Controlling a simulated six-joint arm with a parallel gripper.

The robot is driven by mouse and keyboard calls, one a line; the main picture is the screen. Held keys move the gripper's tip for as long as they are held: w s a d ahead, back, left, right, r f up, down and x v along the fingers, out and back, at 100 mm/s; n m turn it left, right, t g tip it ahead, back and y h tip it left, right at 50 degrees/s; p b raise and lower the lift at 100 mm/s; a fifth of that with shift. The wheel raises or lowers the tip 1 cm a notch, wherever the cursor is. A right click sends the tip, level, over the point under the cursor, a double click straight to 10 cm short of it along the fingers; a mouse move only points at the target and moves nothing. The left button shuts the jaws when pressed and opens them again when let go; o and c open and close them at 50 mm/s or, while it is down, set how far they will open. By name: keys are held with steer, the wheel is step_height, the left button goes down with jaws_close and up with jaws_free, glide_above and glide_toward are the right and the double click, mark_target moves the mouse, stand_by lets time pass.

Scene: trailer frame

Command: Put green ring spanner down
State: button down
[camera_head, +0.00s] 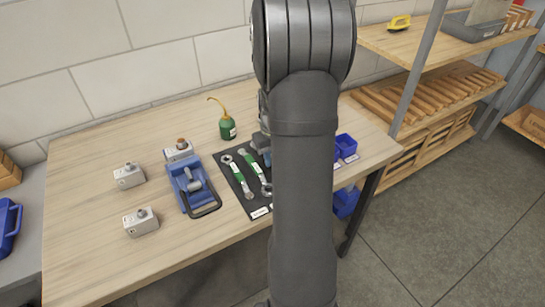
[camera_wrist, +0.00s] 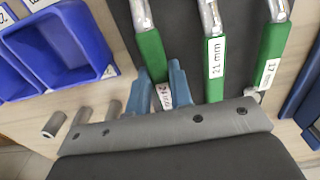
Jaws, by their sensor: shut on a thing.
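Three green-handled spanners show side by side over a dark mat (camera_wrist: 187,45) in the wrist view. The left green ring spanner (camera_wrist: 150,54) has its handle end between the bluish fingers of my gripper (camera_wrist: 163,90), which is shut on it. A white label shows between the fingers. The middle spanner (camera_wrist: 215,72) carries a "21 mm" label, and the right spanner (camera_wrist: 272,50) lies beside it. I cannot tell whether the held spanner touches the mat. In the head view two spanners lie on the mat (camera_head: 237,196); my arm hides the held one and most of the gripper.
Blue bins (camera_wrist: 62,45) stand left of the mat in the wrist view. The bench's front left is clear.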

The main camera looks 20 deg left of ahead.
steer(key=c, duration=1.3)
jaws_free()
steer(key=shift+f, duration=0.15)
step_height(320, 180, up, 12)
steer(key=shift+r, duration=0.2)
steer(key=shift+f, duration=0.1)
step_height(320, 180, down, 13)
steer(key=shift+r, duration=2.35)
